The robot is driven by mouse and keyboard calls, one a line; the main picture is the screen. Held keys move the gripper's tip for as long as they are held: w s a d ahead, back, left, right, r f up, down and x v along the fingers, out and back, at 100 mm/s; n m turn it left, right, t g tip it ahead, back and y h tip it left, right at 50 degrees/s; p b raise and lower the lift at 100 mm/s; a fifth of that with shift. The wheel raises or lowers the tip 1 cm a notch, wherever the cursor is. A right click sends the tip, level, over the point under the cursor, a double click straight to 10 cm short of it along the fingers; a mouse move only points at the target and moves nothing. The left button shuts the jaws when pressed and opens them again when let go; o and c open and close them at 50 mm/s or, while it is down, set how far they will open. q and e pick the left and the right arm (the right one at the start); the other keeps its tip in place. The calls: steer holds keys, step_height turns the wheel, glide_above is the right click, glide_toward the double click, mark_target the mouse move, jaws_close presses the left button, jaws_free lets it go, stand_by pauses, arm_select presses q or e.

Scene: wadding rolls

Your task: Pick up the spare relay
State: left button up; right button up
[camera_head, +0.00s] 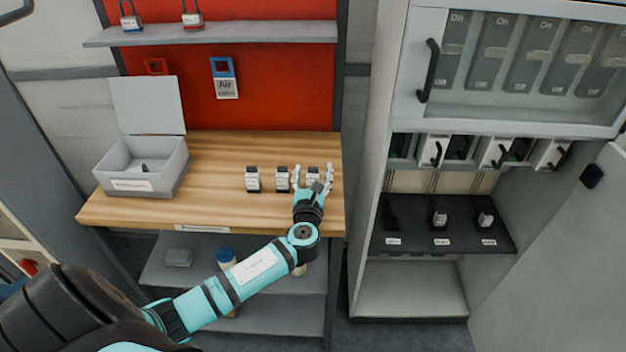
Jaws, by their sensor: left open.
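Three small black-and-white relay-like blocks stand in a row on the wooden bench: a left block (252,180), a middle block (282,180) and a right block (313,175). Their labels are too small to read, so I cannot tell which is the spare relay. My left gripper (313,181) is open at the right block, with its fingers spread to either side of it. The gripper partly hides this block, and I cannot tell whether they touch. My right gripper is out of view.
An open grey box (118,170) stands at the bench's left, with a small dark item inside. Right of the bench, a cabinet has a dark shelf (460,240) with similar blocks and labels. The bench between box and blocks is clear. A shelf (215,36) holds padlocks above.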

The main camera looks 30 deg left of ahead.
mark_target(313, 168)
arm_select(q)
steer(key=shift+c, duration=0.2)
jaws_close()
steer(key=shift+r, duration=0.1)
steer(key=shift+r, duration=0.55)
step_height(313, 168, up, 2)
steer(key=shift+r, duration=0.25)
steer(key=s+a, duration=0.2)
steer(key=s, duration=0.5)
steer(key=s+a+r+b, duration=0.1)
steer(key=s+a, duration=0.2)
steer(key=s, duration=0.5)
steer(key=shift+s+r, duration=0.15)
steer(key=shift+s, duration=0.05)
